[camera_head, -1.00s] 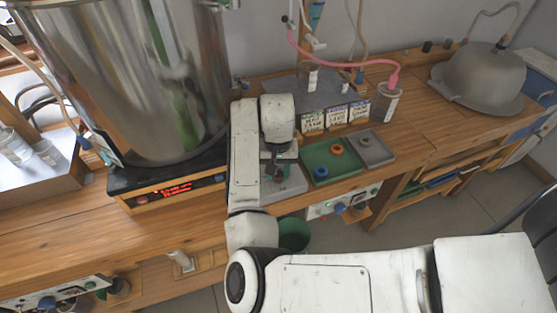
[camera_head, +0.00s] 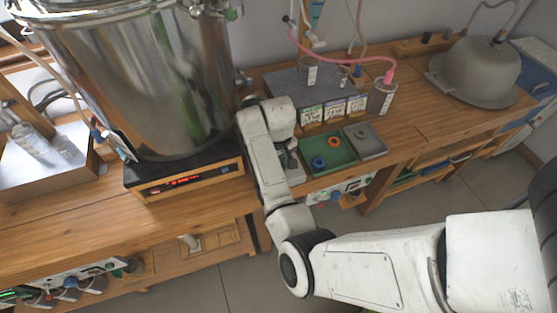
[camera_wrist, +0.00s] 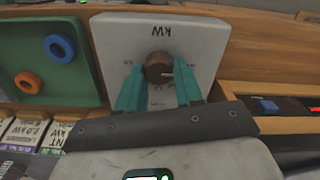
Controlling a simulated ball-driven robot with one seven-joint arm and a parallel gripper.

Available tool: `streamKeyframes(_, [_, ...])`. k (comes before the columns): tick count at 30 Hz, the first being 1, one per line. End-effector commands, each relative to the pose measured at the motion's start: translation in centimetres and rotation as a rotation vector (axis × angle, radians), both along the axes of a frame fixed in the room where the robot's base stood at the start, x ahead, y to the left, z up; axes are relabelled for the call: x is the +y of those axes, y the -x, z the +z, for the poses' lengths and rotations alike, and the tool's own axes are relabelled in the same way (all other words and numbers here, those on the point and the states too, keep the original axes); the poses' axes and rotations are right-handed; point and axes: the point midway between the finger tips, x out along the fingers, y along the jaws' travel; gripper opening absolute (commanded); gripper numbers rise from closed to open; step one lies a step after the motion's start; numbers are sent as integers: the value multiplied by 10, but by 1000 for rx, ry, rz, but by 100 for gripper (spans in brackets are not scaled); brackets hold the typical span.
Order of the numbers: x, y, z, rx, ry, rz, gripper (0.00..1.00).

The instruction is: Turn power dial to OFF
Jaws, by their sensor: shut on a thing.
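The power dial (camera_wrist: 157,65) is a round brown knob with a light pointer line, on a pale grey panel (camera_wrist: 113,30) marked "KW", which appears upside down in the wrist view. The small scale marks around it are too blurred to read. My gripper (camera_wrist: 158,77) has its two teal fingers on either side of the knob and is shut on it. The lower part of the panel is hidden by the fingers and the gripper body. In the head view my arm hides the dial and most of its panel.
A green tray (camera_head: 342,165) with a blue ring (camera_head: 319,162) and an orange ring (camera_head: 334,142) lies beside the panel. Small label cards (camera_head: 334,110) stand behind it. A large steel vessel (camera_head: 130,90) on a wooden-framed base (camera_head: 190,183) stands left of my arm.

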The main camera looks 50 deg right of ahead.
Motion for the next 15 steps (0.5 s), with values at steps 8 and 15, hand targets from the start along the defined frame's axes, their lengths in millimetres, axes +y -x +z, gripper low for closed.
streamKeyframes(8, [0,-1,0,-2,1,8,5])
streamKeyframes(15, [0,-1,1,-2,1,7,46])
